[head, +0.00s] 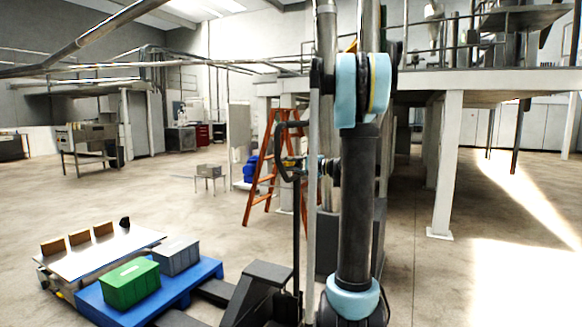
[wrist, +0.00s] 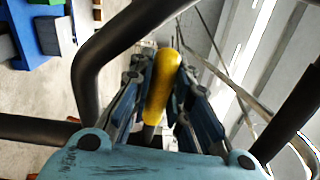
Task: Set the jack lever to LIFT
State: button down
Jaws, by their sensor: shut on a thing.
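The jack lever is a yellow grip (wrist: 160,90) in the middle of the wrist view. My gripper (wrist: 166,72) has its two blue-grey fingers closed on both sides of it. The black looped handle (wrist: 88,65) of the jack curves around the lever and my gripper. In the head view the jack handle (head: 279,150) stands upright left of my arm, with my gripper (head: 297,164) at it. The lever is mostly hidden there and no setting marks are readable.
A blue pallet (head: 203,291) at lower left bears a green crate (head: 131,284) and a grey crate (head: 176,255). A low white-topped table (head: 100,256) with several brown blocks stands beside it. An orange ladder (head: 262,185) stands behind the handle. Open floor lies left and right.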

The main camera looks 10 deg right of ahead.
jog(key=c, duration=1.5)
grip_release()
jog(key=shift+f, duration=0.1)
jog(key=shift+d, duration=0.1)
jog(key=v, duration=1.2)
